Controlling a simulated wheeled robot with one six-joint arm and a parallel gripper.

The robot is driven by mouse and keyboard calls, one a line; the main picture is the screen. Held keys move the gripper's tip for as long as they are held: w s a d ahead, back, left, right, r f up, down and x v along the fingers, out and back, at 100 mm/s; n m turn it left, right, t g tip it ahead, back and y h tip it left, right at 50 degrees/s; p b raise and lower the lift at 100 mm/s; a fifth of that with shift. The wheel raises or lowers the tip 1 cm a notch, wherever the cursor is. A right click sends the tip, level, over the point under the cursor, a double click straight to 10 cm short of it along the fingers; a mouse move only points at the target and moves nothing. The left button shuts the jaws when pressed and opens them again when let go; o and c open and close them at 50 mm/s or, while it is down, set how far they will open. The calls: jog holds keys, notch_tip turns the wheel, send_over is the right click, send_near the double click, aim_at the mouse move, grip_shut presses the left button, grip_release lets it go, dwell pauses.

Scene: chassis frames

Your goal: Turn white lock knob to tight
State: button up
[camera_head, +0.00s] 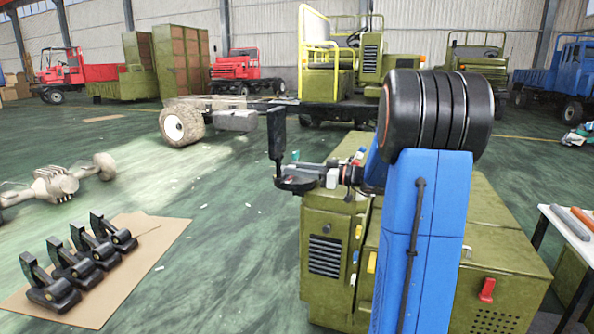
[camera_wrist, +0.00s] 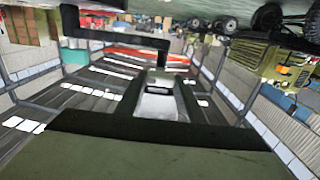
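The olive-green cabinet (camera_head: 326,222) stands in the middle of the head view, partly behind my blue arm. Its narrow face carries several small knobs or tabs: yellow ones (camera_head: 371,262) and a pale whitish one (camera_head: 352,281). They are small, so I cannot be sure which is the white lock knob or how it is turned. My gripper (camera_head: 292,180) is up near the cabinet's top left edge, apart from the knobs, with nothing visibly held. Whether its fingers are open is unclear. In the wrist view, dark gripper parts (camera_wrist: 150,122) cross a tilted view of the hall's roof.
A red handle (camera_head: 487,290) is on the cabinet's right face. A brown sheet (camera_head: 140,262) with several black pedal-like parts (camera_head: 62,272) lies at the left. A table (camera_head: 560,228) with tools stands at the right.

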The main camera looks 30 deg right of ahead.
jog(key=shift+c, duration=0.7)
jog(key=shift+m, duration=0.3)
jog(key=m, duration=1.7)
jog(key=shift+w+d+f, duration=0.15)
jog(key=shift+d+f, duration=0.05)
jog(key=shift+m, duration=0.3)
jog(key=o, duration=1.1)
jog(key=shift+c, duration=0.2)
